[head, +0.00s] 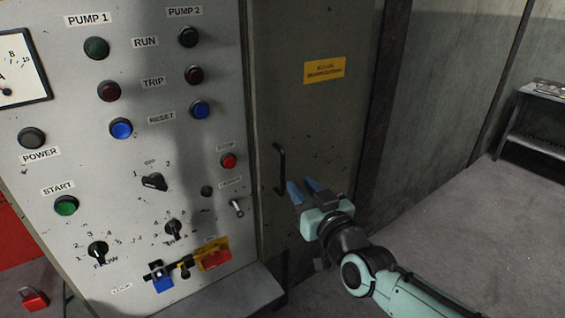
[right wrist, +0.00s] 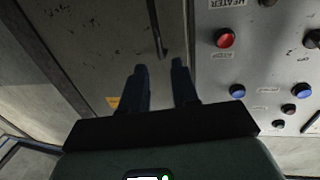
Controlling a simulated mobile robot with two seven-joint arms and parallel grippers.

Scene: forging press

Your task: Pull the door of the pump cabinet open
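The pump cabinet door (head: 315,130) is a grey-brown panel right of the control panel, and it looks closed. Its black bar handle (head: 280,168) stands upright near the door's left edge. My right gripper (head: 302,187) is open, with blue fingers pointing at the door, just right of the handle's lower part. In the right wrist view the fingers (right wrist: 160,75) are apart, and the handle (right wrist: 157,30) lies ahead, beyond the fingertips. Nothing shows between the fingers. I cannot tell whether a fingertip touches the handle. My left gripper is not in view.
The control panel (head: 130,190) with buttons, knobs and a small protruding lever (head: 237,207) stands directly left of the door. A yellow label (head: 324,69) is on the door. A bench (head: 540,120) stands at the far right. The floor (head: 450,225) right of the cabinet is clear.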

